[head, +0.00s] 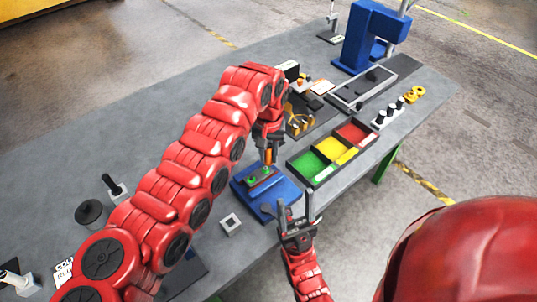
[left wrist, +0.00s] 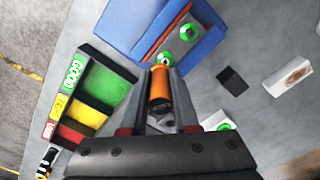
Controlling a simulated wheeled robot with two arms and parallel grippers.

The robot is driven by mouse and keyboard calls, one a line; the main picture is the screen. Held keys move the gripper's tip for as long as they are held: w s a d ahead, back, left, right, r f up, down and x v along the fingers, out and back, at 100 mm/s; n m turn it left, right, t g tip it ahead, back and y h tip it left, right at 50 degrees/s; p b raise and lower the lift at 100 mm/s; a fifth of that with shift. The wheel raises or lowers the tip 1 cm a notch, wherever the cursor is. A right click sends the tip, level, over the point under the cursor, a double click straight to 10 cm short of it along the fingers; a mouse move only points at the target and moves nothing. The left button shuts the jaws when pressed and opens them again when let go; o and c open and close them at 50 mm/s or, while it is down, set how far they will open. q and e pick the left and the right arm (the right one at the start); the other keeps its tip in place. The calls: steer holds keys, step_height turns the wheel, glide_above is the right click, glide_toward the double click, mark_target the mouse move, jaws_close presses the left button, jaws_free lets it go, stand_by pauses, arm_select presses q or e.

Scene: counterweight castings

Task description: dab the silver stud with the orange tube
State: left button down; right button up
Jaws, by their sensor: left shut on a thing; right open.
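The orange tube (head: 269,156) is upright in my left gripper (head: 268,142), above the far side of a blue fixture (head: 279,185). In the left wrist view the tube (left wrist: 160,92) sits between the two fingers of my left gripper (left wrist: 160,100), which is shut on it. Its end shows beside the fixture's grey plate (left wrist: 168,42). Two green-ringed studs with pale centres, one (left wrist: 186,60) nearer the tube and one (left wrist: 191,31) farther, stand on that plate. I cannot tell which is the silver stud, nor whether the tube touches anything. My right gripper (head: 295,208) is open and empty, in front of the fixture.
A tray with green, yellow and red compartments (head: 291,164) lies right of the fixture. A grey square block (head: 230,224) lies to its left. Another green-ringed piece (left wrist: 225,125) shows by the right finger. A blue machine (head: 364,38) stands at the back.

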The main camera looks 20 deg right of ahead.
mark_target(269, 147)
arm_select(q)
steer(key=shift+r+p, duration=0.35)
steer(key=shift+r, duration=2.4)
